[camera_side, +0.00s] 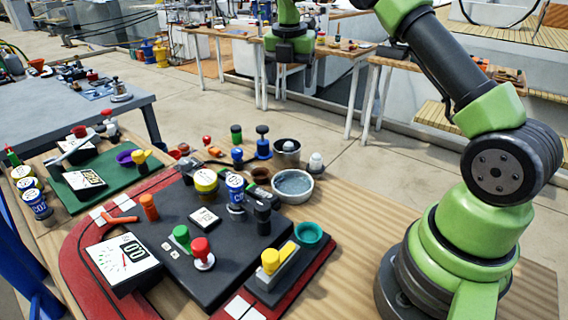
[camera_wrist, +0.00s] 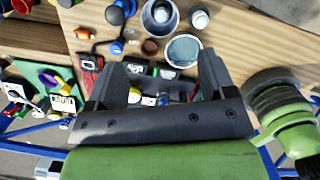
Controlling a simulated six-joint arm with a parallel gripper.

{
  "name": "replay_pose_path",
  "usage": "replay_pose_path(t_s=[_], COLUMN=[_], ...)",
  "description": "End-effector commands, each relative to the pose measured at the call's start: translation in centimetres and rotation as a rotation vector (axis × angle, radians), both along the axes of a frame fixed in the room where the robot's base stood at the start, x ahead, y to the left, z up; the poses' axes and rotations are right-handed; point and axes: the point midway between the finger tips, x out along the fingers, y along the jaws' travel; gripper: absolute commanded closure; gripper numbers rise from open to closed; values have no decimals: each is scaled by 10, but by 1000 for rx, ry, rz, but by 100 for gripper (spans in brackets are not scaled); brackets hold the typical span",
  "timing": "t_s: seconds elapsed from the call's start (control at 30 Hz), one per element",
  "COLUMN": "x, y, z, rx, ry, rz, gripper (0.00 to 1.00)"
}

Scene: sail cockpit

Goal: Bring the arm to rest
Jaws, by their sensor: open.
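My gripper (camera_wrist: 164,72) shows in the wrist view as two dark fingers standing well apart with nothing held between them. Its dark body and green wrist cross the lower part of that view. In the side view, a green and dark end that looks like my gripper (camera_side: 290,52) hangs near the top, apart from the things on the bench. The part of my arm that joins it to the upper link is out of frame there.
The wooden bench (camera_side: 375,215) carries a dark control panel (camera_side: 215,265) with several knobs and gauges. A grey bowl (camera_side: 293,185) and a teal cup (camera_side: 308,234) stand beside it. Bare wood lies right of the bowl. A grey table (camera_side: 40,125) stands at left.

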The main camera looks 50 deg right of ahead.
Motion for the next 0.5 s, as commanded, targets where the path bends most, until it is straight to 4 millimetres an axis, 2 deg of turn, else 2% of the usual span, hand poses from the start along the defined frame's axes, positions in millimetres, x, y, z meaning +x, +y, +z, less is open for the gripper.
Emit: replay_pose_path(t_s=[0.17, 0.27, 0.4, 0.5], x=[-12, -31, -67, -98], y=[26, 51, 87, 111], z=[38, 68, 102, 118], rx=[37, 94, 211, 314], ry=[-94, -179, -285, -341], rz=[-203, -419, -748, -984], gripper=[23, 23, 23, 23])
